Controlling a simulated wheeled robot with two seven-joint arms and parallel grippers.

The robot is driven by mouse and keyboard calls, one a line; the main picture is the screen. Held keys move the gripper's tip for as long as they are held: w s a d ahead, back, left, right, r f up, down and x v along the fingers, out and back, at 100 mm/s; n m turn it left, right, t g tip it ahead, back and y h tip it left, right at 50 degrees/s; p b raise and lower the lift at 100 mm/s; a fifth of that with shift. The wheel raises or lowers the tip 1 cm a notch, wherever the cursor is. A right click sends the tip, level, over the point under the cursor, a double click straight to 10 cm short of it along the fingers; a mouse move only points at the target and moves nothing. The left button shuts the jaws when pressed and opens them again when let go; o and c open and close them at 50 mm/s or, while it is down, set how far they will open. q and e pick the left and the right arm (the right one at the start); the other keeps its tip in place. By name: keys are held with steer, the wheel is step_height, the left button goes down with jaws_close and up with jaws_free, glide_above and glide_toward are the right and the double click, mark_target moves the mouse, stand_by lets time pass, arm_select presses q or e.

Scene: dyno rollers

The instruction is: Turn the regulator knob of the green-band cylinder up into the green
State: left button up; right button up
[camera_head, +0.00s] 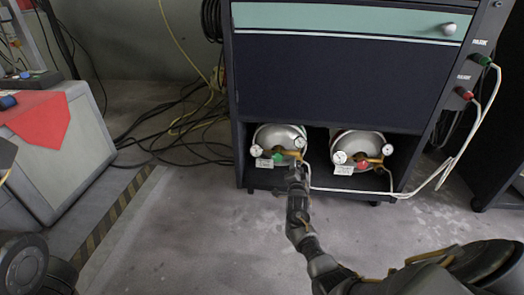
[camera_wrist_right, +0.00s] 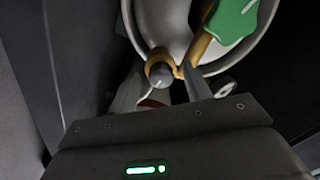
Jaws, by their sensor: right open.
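The left cylinder (camera_head: 278,136) lies in the cabinet's low bay, round end facing out, with a green valve handle (camera_head: 279,158); I cannot make out a band. The green handle (camera_wrist_right: 234,18) is large in the wrist view. The regulator knob (camera_wrist_right: 160,74) is dark grey with a white line, on a brass fitting (camera_wrist_right: 190,50). My right gripper (camera_head: 294,168) is at this cylinder's front. In the wrist view its open fingers (camera_wrist_right: 160,90) stand on either side of the knob; contact cannot be told. My left gripper is not in view.
A second cylinder (camera_head: 357,144) with a red handle (camera_head: 364,165) lies to the right in the same bay. Gauges and paper tags sit on both. White hoses (camera_head: 440,172) run along the right side. Black cables (camera_head: 180,135) lie on the floor at left. The floor in front is clear.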

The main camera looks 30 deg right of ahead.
steer(key=n, duration=0.5)
steer(key=shift+d, duration=0.1)
steer(key=n+b, duration=0.1)
steer(key=n, duration=0.3)
steer(key=shift+d+n, duration=0.1)
steer(key=shift+n, duration=0.2)
steer(key=p+v, duration=0.7)
steer(key=v, duration=0.4)
steer(key=a+r+n+t+y+p, duration=0.1)
steer(key=a+r+t+y, duration=0.1)
steer(key=a+r, duration=0.3)
steer(key=s+a+r+n+t+y+p, duration=0.1)
steer(key=a+r, duration=0.5)
steer(key=r, duration=0.6)
steer(key=a+r+n+t+y+p, duration=0.2)
steer(key=a+r+t+y+p, duration=0.1)
steer(key=r, duration=0.5)
steer(key=shift+s+a+r+n+t+y, duration=0.4)
steer(key=shift+a+t+y, duration=0.3)
steer(key=shift+a+t, duration=0.8)
steer(key=shift+w+d, duration=0.1)
